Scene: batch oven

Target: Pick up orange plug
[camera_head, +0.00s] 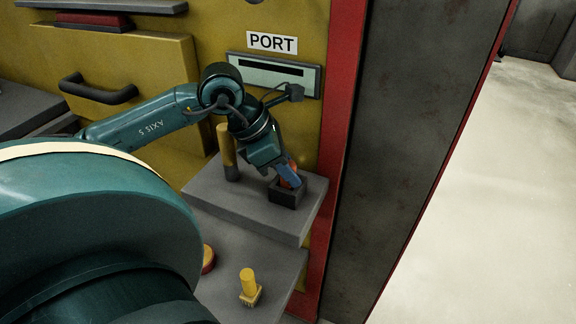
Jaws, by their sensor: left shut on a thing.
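The orange plug (293,167) stands in a small dark square holder (286,193) on the grey shelf below the PORT slot. My left gripper (289,174) reaches down to it from the upper left and is shut on it. The fingers cover much of the plug, and I cannot tell whether its lower end is still inside the holder. My right gripper is not in view.
A yellow cylinder (229,155) stands on the same grey shelf (240,203), left of my gripper. A yellow plug-like piece (248,285) stands on the lower surface. The slotted PORT panel (262,80) is above. A red post (341,110) borders the shelf on the right.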

